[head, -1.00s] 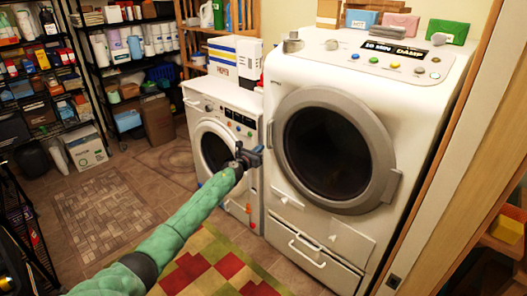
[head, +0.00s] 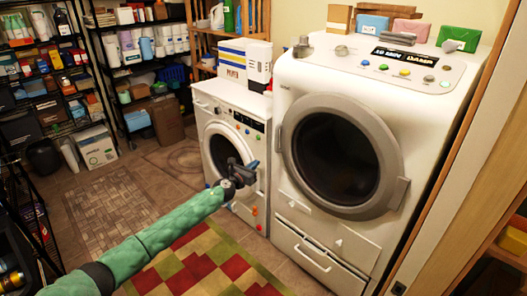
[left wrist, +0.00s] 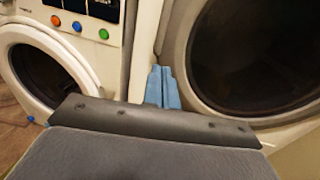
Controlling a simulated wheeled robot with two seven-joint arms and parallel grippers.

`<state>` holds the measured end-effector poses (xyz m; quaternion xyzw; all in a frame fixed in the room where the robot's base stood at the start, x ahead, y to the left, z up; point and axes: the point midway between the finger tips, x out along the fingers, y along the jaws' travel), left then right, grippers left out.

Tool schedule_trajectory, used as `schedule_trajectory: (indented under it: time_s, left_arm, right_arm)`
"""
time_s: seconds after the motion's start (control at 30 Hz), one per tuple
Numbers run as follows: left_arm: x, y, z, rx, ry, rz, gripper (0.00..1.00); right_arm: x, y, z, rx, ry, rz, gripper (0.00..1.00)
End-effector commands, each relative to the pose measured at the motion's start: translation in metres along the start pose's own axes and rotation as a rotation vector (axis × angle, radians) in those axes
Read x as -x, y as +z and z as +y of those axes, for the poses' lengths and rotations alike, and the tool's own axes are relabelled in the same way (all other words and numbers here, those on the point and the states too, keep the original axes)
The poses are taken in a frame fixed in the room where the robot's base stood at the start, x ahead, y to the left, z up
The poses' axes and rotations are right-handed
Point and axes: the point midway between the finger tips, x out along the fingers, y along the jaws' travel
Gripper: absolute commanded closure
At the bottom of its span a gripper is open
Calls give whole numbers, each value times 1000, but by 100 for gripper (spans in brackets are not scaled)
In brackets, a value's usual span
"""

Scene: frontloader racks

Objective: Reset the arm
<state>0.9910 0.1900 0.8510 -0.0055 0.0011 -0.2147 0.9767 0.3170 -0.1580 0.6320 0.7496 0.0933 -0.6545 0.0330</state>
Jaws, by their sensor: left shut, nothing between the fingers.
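My left arm, in a green sleeve, reaches in from the lower left of the head view. Its gripper (head: 246,172) is shut and empty, in front of the small white washer (head: 227,110). In the left wrist view its blue fingertips (left wrist: 162,88) are together, in front of the gap between the washer and the large dryer (left wrist: 253,55). In the head view the large white dryer (head: 385,70) stands to the right of the gripper, its round dark door closed. My right gripper is not in view.
Shelves (head: 80,60) with bottles and boxes line the back left. A checked rug (head: 195,262) lies on the tiled floor in front of the machines. Boxes (head: 245,62) stand on the washer. A wooden frame (head: 470,130) is at the right.

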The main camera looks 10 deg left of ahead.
Motion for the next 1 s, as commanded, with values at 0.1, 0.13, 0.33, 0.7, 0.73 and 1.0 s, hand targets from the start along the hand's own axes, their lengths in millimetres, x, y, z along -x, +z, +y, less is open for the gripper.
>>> schedule_trajectory:
  time_s: [0.1,0.13,0.33,0.7,0.73,1.0]
  left_arm:
    - [1,0,1,52,5,-2,100]
    - [1,1,3,75,15,-6,100]
    - [4,11,34,341,172,-85,100]
    - [35,98,58,1151,474,-432,100]
    - [38,107,57,1221,493,-461,100]
    - [91,115,10,1846,706,-607,100]
  right_arm:
    - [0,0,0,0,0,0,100]
    - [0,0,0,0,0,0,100]
    - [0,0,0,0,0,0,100]
    - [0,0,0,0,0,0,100]
    - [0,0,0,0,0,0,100]
    - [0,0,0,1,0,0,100]
